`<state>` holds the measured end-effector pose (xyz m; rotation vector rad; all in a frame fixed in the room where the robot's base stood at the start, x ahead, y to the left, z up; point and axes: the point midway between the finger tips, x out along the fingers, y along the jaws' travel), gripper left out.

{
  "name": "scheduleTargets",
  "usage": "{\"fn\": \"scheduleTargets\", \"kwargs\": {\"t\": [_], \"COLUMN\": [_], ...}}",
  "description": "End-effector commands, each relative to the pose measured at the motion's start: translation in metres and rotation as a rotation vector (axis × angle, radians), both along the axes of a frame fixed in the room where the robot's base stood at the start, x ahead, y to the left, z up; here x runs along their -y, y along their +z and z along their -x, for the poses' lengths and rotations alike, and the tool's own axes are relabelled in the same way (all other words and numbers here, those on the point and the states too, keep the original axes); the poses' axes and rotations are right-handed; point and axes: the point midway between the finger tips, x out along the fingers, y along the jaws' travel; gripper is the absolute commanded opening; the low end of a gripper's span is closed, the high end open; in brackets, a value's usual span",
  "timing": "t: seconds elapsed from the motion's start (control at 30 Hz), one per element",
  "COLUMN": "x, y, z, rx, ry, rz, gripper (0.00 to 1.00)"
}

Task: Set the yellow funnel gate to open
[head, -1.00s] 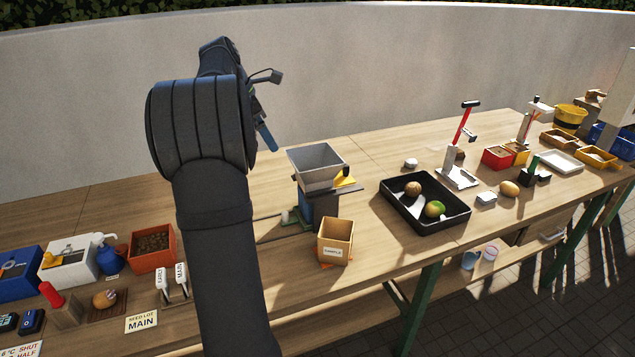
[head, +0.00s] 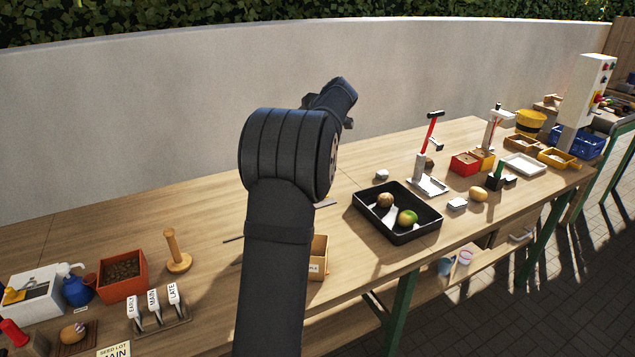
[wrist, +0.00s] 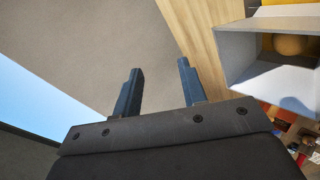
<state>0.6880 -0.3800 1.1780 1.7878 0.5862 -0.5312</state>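The funnel is a grey square hopper (wrist: 240,50) at the right edge of the wrist view, with a round brown potato (wrist: 288,44) inside it. A yellow strip (wrist: 285,2) shows at the top edge beyond the hopper; I cannot tell whether it is the gate or how it is set. In the head view my arm hides the funnel. My gripper (wrist: 160,66) is open and empty, its two dark fingers apart, to the left of the hopper in the wrist view. Its fingers are hidden in the head view.
A small tan box (head: 319,258) stands partly behind my arm. A black tray (head: 375,223) holds a potato and a green item to the right. A wooden peg (head: 173,247), an orange bin (head: 123,290) and labelled levers (head: 153,305) stand to the left.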

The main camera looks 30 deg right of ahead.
Motion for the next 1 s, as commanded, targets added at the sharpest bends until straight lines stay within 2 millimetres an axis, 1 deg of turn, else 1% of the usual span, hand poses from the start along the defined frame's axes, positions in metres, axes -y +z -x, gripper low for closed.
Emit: {"fn": "scheduleTargets", "kwargs": {"t": [0.03,0.07,0.1,0.13,0.17,0.2,0.27,0.3,0.4,0.5,0.53,0.63,0.73,0.87,1.0], "x": [0.029,0.041,0.052,0.058,0.06,0.061,0.061,0.061,0.063,0.065,0.066,0.068,0.067,0.063,0.056], "y": [-0.006,-0.013,-0.028,-0.042,-0.059,-0.079,-0.106,-0.12,-0.143,-0.154,-0.157,-0.16,-0.161,-0.161,-0.16], "z": [0.012,0.02,0.034,0.046,0.059,0.078,0.106,0.125,0.168,0.2,0.207,0.222,0.224,0.21,0.183], "rx": [0.048,0.069,0.082,0.085,0.083,0.081,0.09,0.106,0.169,0.243,0.263,0.309,0.326,0.325,0.323], "ry": [-0.051,-0.075,-0.102,-0.119,-0.132,-0.148,-0.175,-0.195,-0.244,-0.285,-0.295,-0.314,-0.319,-0.316,-0.315], "rz": [-0.052,-0.095,-0.172,-0.243,-0.322,-0.437,-0.609,-0.718,-0.956,-1.124,-1.159,-1.236,-1.262,-1.263,-1.261], "gripper": [0.38,0.38,0.38,0.38,0.38,0.38,0.38,0.38,0.38,0.38,0.38,0.38,0.38,0.38,0.38]}}
